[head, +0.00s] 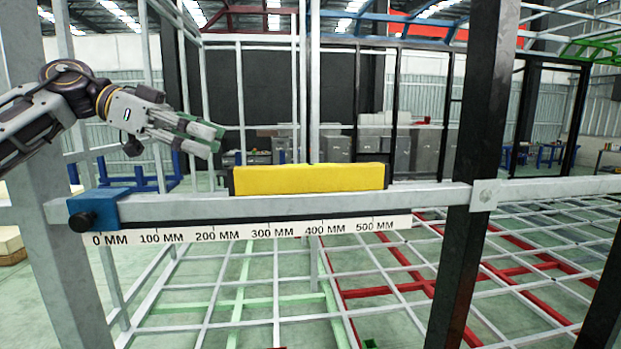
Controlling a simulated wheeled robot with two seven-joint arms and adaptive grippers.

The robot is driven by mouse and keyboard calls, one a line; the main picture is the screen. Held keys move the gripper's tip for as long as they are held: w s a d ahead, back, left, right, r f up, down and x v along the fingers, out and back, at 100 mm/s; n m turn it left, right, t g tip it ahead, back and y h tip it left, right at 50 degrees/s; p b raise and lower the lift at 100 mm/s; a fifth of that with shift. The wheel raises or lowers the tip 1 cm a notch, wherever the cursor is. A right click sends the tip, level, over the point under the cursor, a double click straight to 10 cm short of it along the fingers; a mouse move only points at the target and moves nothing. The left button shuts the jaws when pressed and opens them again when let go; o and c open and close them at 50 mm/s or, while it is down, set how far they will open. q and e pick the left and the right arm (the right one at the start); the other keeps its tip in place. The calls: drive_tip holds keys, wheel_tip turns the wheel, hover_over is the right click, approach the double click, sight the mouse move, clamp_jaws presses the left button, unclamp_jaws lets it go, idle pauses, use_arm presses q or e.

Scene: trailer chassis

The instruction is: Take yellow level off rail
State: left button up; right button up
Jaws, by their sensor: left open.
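The yellow level (309,180) is a long yellow bar with dark end caps. It lies flat along the top of the grey horizontal rail (430,195), above roughly the 230 to 520 mm marks of the scale. My left gripper (213,141) comes in from the left, above the rail and up and left of the level's left end. Its fingers point right and slightly down, and it is open and empty, apart from the level. My right gripper is not in view.
A white millimetre scale (250,231) runs under the rail, with a blue clamp (98,208) at its left end. A dark upright post (476,150) crosses the rail at right. Grey uprights (309,80) stand behind the level. A grid of bars lies below.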

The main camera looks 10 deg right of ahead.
use_arm(q)
drive_tip(key=shift+d, duration=0.1)
drive_tip(key=p, duration=0.1)
approach(281, 166)
drive_tip(key=x, duration=0.4)
drive_tip(key=shift+s, duration=0.1)
idle(0.6)
drive_tip(key=shift+p+x, duration=0.8)
drive_tip(key=shift+x, duration=1.95)
drive_tip(key=shift+c, duration=0.2)
clamp_jaws()
